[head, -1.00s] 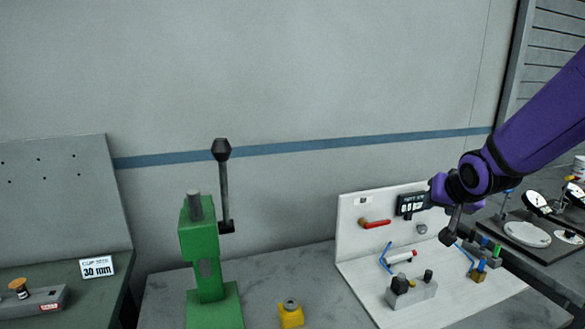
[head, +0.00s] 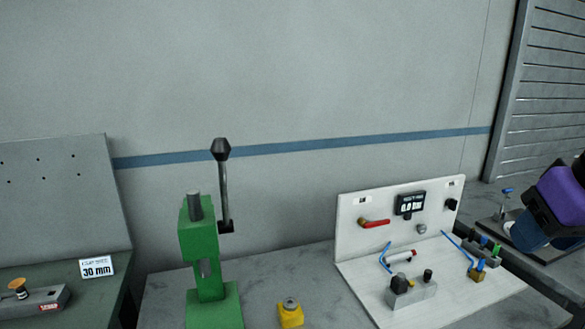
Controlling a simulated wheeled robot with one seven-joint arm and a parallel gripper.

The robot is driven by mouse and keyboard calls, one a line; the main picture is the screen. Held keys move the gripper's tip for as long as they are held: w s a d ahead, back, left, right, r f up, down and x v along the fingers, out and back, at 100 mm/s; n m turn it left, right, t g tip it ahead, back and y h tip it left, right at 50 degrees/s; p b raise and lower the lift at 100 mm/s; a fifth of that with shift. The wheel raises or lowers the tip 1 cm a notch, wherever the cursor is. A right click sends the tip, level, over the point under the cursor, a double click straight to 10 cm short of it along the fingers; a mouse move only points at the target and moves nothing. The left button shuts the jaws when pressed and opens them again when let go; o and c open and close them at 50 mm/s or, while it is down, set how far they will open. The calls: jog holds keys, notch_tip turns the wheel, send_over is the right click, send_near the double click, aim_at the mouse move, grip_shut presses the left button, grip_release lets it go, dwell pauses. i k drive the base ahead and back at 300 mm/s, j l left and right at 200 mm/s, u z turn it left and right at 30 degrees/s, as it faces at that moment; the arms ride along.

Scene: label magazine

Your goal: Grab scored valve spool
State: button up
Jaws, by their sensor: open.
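I cannot pick out a scored valve spool with certainty. A small pale cylinder with a red end (head: 400,257) lies on the white test board (head: 352,268), behind a grey block with black knobs (head: 411,289). Its surface is too small to show any scoring. Part of my purple and black arm shows at the right edge, over the right-hand bench. No gripper fingers can be seen there.
A green lever press (head: 199,243) and a yellow block (head: 290,315) stand on the middle bench (head: 165,290). The board carries a red-handled valve (head: 375,223) and a gauge display (head: 411,204). A 30 mm sign (head: 97,267) stands at left.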

aim_at(428, 273)
jog(key=i+l+u, duration=0.1)
jog(key=l, duration=0.3)
jog(key=i+l, duration=0.15)
jog(key=l, duration=0.25)
jog(key=i+l+u, duration=0.15)
jog(key=l, duration=0.3)
jog(key=k, duration=0.05)
